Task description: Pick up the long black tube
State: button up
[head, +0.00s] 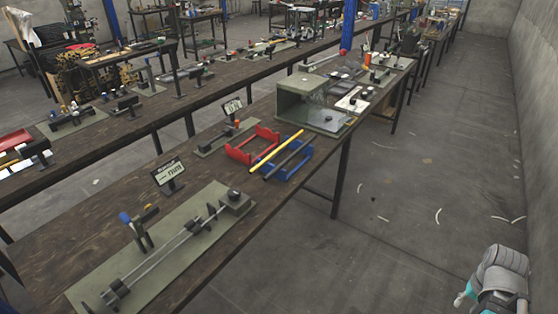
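The long black tube (288,158) lies slantwise across the blue open bin or rack (298,169) on the near workbench. A yellow tube (276,152) lies beside it on the left, roughly parallel. The yellow tube passes between the black tube and the red bin or rack (238,150). Both tubes look raised on the rack edges; their exact contact points are too small to tell. Part of my arm shows at the bottom right, over the floor and well away from the tubes. My gripper's fingers do not show.
A green press plate with a long rod fixture (160,255) covers the bench front. A grey-green box-like stand (315,100) is behind the racks. Small sign displays (169,176) stand at the left. The aisle floor (420,190) right of the bench is open, with scattered strips.

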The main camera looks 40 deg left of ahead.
aim_at(288, 159)
jog(key=k, duration=0.45)
jog(key=u, duration=0.3)
jog(key=i, duration=0.65)
jog(key=u, duration=1)
jog(key=i, duration=0.95)
jog(key=u, duration=0.2)
